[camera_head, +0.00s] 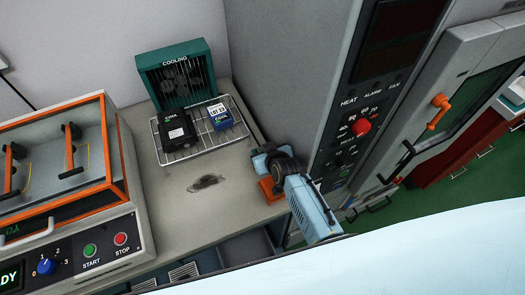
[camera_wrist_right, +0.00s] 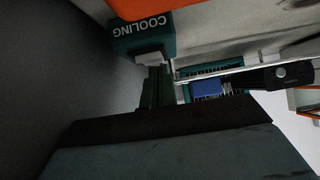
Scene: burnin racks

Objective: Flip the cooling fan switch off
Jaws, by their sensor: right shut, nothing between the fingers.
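The cooling fan (camera_head: 176,74) is a teal box with a dark grille and a COOLING label, at the back of the bench. In the right wrist view, a teal box marked COOLING (camera_wrist_right: 143,30) shows upside down at the top, with a pale grey piece (camera_wrist_right: 150,58) on its near side that looks like the switch. My right gripper (camera_head: 272,166) is at the bench's right edge, shut and empty. In the right wrist view its fingers (camera_wrist_right: 155,78) point at the pale piece; I cannot tell whether they touch it. My left gripper is out of view.
A wire rack (camera_head: 205,138) before the fan holds a black box (camera_head: 176,130) and a blue box (camera_head: 220,116). An orange piece (camera_head: 270,189) is beside my gripper. A grey cabinet with a red knob (camera_head: 361,127) stands right; an orange-framed machine (camera_head: 75,211) stands left.

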